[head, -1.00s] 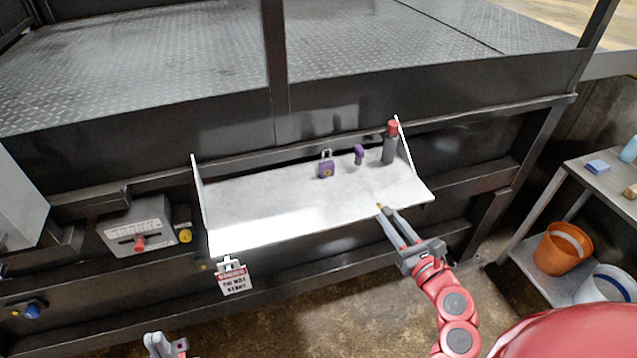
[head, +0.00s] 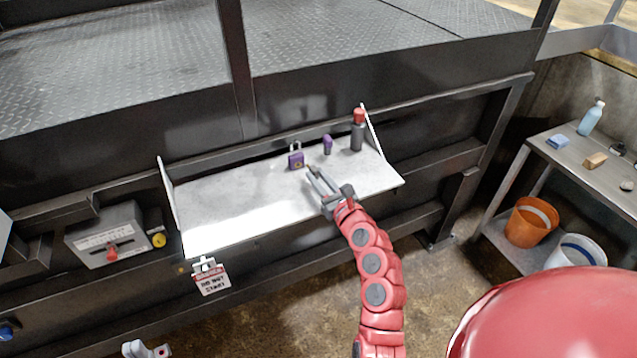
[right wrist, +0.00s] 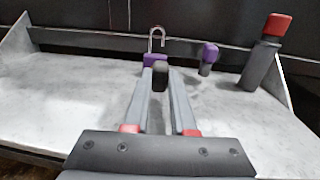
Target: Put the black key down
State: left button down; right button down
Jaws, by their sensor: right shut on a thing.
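My right gripper (head: 315,174) reaches over the pale shelf (head: 235,203), its fingertips just in front of the purple padlock (head: 296,160). In the right wrist view its fingers are shut on the black key (right wrist: 161,77), whose dark rounded head shows between the tips. The key hides part of the padlock (right wrist: 150,60) behind it; whether the key touches the shelf, I cannot tell. My left gripper (head: 146,349) shows only in part at the bottom edge of the head view, and its jaws are unclear.
A purple key (head: 327,144) and a dark cylinder with a red top (head: 358,131) stand at the shelf's back right. The shelf's left and front are clear. A hanging tag (head: 211,281) is at the front left. A side table (head: 575,165) stands at right.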

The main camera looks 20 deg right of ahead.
jog(key=shift+f, duration=1.25)
jog(key=shift+s+f, duration=0.1)
jog(key=c, duration=0.7)
grip_release()
jog(key=shift+c, duration=0.2)
